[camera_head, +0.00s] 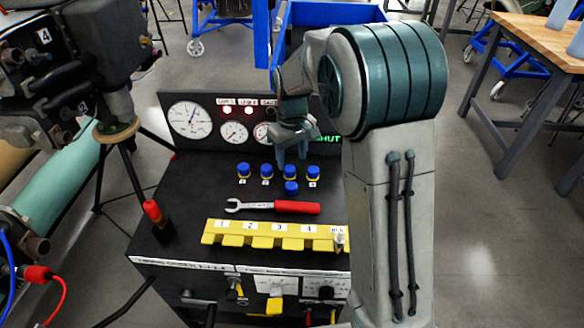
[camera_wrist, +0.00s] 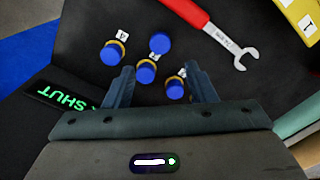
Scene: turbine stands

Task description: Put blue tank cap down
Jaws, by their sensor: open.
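Several blue tank caps stand on the black bench top. In the head view, a row of labelled caps (camera_head: 266,170) runs behind a single cap (camera_head: 291,188), which stands nearer the wrench. The single cap also shows in the wrist view (camera_wrist: 160,43), just beyond the fingertips, with no yellow base visible. Three row caps (camera_wrist: 112,52) show there with yellow bases; the rest of the row is hidden. My gripper (camera_head: 291,160) is open and empty, pointing down above the row; its fingers (camera_wrist: 159,69) stand apart around part of the row in the wrist view.
A red-handled wrench (camera_head: 290,207) lies in front of the caps. A yellow numbered rack (camera_head: 262,242) is at the bench's front. A gauge panel (camera_head: 205,122) rises behind, with green lettering reading SHUT (camera_wrist: 60,100). A turbine stand is at left.

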